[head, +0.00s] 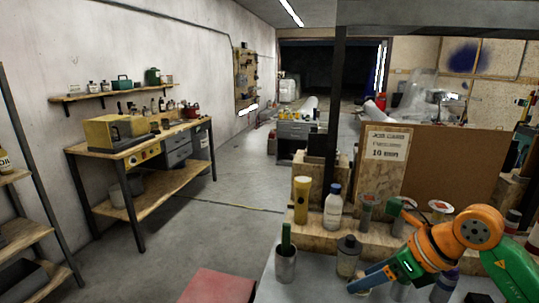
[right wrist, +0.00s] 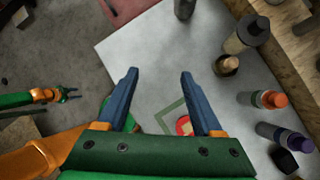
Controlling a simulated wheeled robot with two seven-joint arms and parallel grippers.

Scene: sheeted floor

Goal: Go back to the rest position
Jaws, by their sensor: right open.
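My right gripper (head: 372,284) reaches in from the lower right of the head view, low over the grey tabletop (head: 268,292). In the right wrist view its two blue fingers (right wrist: 158,76) stand wide apart with nothing between them. Below them is the pale tabletop (right wrist: 150,45), with a green square outline and a red round thing (right wrist: 183,125) partly hidden by the gripper. An orange and green arm shows at the left of the right wrist view, ending in a small gripper (right wrist: 68,95), which looks like my left one; its jaws are too small to judge.
A grey cup (head: 286,266) and a dark bottle (head: 348,256) stand close to my right gripper. A yellow flashlight (head: 301,200) and a white bottle (head: 333,208) stand on the wooden ledge behind. Orange-capped (right wrist: 262,99) and purple-capped (right wrist: 284,136) bottles stand right of the fingers.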

